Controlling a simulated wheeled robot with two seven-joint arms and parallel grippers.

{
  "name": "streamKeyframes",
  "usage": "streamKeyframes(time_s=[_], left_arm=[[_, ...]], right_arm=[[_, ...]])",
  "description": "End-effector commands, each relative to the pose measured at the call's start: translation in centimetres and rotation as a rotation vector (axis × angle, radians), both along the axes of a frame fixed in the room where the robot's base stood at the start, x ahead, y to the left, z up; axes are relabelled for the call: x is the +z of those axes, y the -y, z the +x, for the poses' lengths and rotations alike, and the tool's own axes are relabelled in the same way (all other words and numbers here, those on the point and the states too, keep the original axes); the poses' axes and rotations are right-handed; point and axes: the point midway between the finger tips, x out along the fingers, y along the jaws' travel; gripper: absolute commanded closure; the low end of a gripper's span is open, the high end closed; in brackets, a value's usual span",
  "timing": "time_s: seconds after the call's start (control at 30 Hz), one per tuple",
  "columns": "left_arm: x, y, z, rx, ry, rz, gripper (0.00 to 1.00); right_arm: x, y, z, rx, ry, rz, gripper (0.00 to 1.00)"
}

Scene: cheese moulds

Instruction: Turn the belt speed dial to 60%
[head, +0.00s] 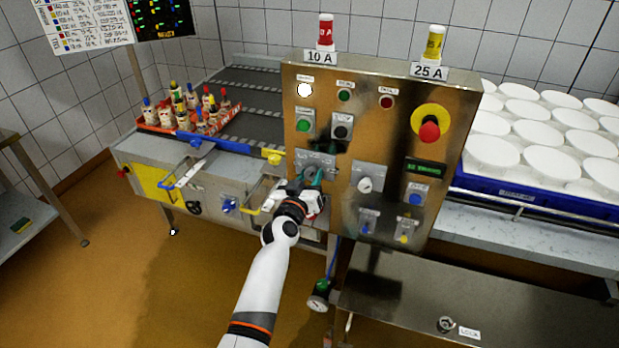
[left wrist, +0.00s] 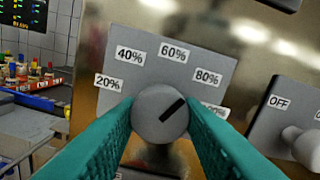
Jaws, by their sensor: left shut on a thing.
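The belt speed dial (left wrist: 150,120) is a round grey knob with a black pointer line. In the left wrist view the line points up and right, roughly at the 80% label (left wrist: 208,77). The 60% label (left wrist: 173,53) is above the knob, with 40% and 20% to the left; the 100% label is partly hidden by a finger. My left gripper (head: 313,178) is shut on the dial, with one teal finger on each side of it. In the head view the gripper hides the dial, below its scale plate (head: 316,160). My right gripper is not in view.
The steel control panel (head: 330,215) also carries a white selector knob (head: 365,185) right of the dial, a red emergency button (head: 429,131) and a green button (head: 303,126). A crate of bottles (head: 160,130) stands left; a blue tray (head: 520,195) with white moulds is right.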

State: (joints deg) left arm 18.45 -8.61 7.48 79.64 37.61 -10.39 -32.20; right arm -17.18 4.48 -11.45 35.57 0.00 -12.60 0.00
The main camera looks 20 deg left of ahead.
Motion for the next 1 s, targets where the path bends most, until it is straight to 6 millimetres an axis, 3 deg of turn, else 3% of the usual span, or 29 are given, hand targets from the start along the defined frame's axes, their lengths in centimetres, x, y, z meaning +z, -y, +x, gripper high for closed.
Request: streamKeyframes(time_s=[0.5, 1.0], left_arm=[[-0.01, 0.05, -0.02, 0.001, -0.014, -0.393, 0.89], [-0.02, 0.09, -0.01, 0.000, -0.019, -0.516, 0.89]], right_arm=[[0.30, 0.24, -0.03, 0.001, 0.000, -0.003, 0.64], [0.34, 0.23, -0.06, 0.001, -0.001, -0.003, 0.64]])
